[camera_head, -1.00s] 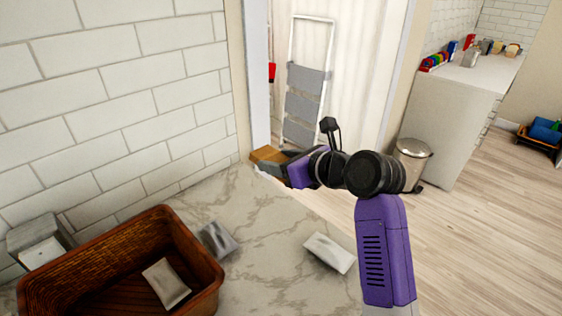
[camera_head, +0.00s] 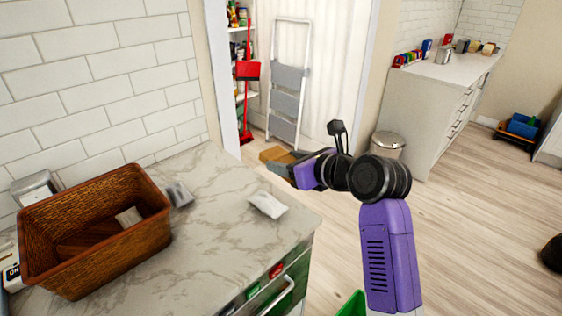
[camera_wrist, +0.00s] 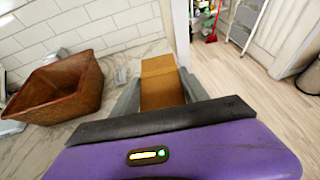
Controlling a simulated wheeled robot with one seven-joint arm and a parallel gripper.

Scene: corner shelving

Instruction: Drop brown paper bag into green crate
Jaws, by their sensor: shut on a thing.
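The brown paper bag (camera_wrist: 160,85) is held between the two fingers of my gripper (camera_wrist: 158,100) in the wrist view. In the head view the bag (camera_head: 272,154) shows as a small brown block at the tip of my gripper (camera_head: 287,163), above the far right end of the marble counter. The gripper is shut on it. A green thing (camera_head: 350,304), probably the green crate, shows only in part at the bottom edge of the head view, below and right of the counter. Its inside is hidden.
A brown wicker basket (camera_head: 150,232) stands on the counter (camera_head: 215,225), with a white packet (camera_head: 268,204) and a grey packet (camera_head: 179,194) nearby. A stepladder (camera_head: 287,85), a red broom (camera_head: 246,75) and a bin (camera_head: 388,145) stand behind. Floor at right is open.

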